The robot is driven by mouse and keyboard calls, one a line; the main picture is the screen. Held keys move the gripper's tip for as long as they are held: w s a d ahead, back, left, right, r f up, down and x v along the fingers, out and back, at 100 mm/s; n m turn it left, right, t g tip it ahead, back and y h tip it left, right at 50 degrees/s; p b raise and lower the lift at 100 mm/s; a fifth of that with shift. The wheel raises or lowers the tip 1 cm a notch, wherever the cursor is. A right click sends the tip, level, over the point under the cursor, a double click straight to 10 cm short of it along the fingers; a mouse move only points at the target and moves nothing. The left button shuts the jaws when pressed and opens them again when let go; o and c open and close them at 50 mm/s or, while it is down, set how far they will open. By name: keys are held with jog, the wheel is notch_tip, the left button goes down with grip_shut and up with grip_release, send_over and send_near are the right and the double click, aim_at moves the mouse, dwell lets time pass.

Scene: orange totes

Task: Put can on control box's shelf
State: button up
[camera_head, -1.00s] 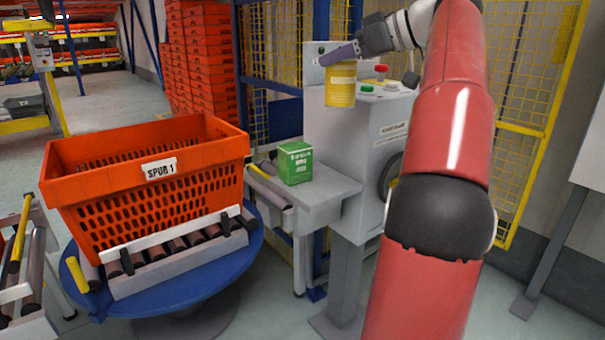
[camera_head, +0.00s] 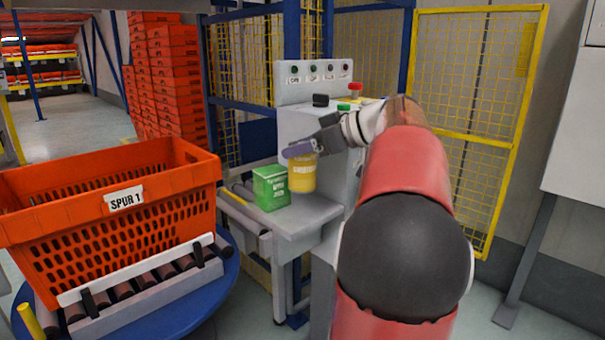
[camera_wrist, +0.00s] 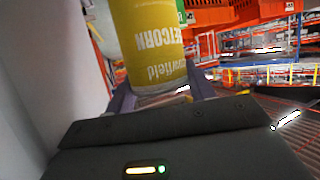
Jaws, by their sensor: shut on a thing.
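My gripper (camera_head: 300,150) is shut on a yellow can (camera_head: 302,174), gripping it near its top in the head view. The can is upright beside the green box (camera_head: 271,187), above or on the control box's grey shelf (camera_head: 306,223); I cannot tell whether its base touches. In the wrist view the can (camera_wrist: 152,45) fills the upper middle between the fingers, its lettering upside down. The control box (camera_head: 305,128) stands just behind, with buttons and a red knob on top.
An orange tote (camera_head: 120,215) labelled SPUR 1 sits on a blue turntable (camera_head: 215,290) with rollers at the left. The green box takes up the shelf's left part. A yellow mesh fence (camera_head: 470,110) stands behind and right.

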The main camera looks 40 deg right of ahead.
aim_at(303, 169)
jog(key=shift+f, duration=2.6)
jog(key=shift+f, duration=0.2)
jog(key=o, duration=1.2)
jog(key=shift+b, duration=0.3)
jog(key=shift+r, duration=0.2)
jog(key=v, duration=1.2)
jog(key=shift+d+f, duration=0.1)
